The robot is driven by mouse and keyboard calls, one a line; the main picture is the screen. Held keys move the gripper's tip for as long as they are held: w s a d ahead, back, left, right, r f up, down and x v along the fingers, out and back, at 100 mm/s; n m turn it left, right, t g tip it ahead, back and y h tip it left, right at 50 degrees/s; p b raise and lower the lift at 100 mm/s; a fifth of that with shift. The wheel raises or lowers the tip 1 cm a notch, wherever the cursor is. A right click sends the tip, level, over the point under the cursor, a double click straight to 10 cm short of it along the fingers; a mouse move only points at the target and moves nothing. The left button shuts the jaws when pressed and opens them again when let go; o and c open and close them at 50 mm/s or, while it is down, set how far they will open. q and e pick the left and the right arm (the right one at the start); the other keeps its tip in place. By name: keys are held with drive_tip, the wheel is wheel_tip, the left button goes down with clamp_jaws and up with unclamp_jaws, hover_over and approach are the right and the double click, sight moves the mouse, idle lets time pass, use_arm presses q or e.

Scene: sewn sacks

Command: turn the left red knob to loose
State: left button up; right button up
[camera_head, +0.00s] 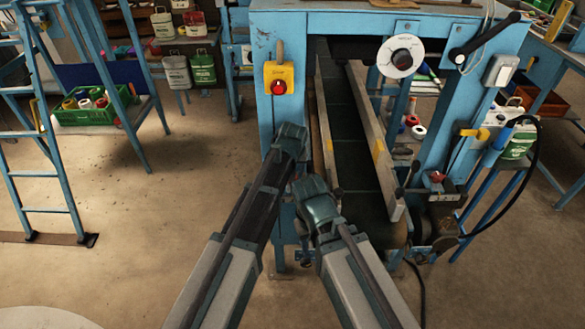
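A red knob (437,177) sits low on the right side of the blue machine's conveyor end. No matching knob shows on the left side of that end, where my arms cover part of the view. A red button or knob (279,87) is on a yellow box on the machine's left post. My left arm's dark end (291,140) is in front of that post, below the yellow box. My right arm's end (315,195) is beside it, in front of the conveyor's lower left corner. The fingers of both grippers cannot be made out.
The conveyor (352,140) runs between two rails. A black cable hangs at right. A blue ladder (38,150) and a green crate (90,108) are at left.

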use_arm(q)
drive_tip(key=p+v, duration=1)
drive_tip(key=v, duration=0.2)
drive_tip(key=shift+s, duration=0.2)
drive_tip(key=shift+c, duration=0.8)
drive_tip(key=shift+w, duration=0.1)
drive_tip(key=shift+m, duration=0.4)
drive_tip(key=b+x, duration=0.8)
drive_tip(key=x, duration=0.1)
drive_tip(key=b+x, duration=0.4)
drive_tip(key=x, duration=0.1)
drive_tip(key=shift+w+b, duration=0.35)
drive_tip(key=shift+w, duration=0.15)
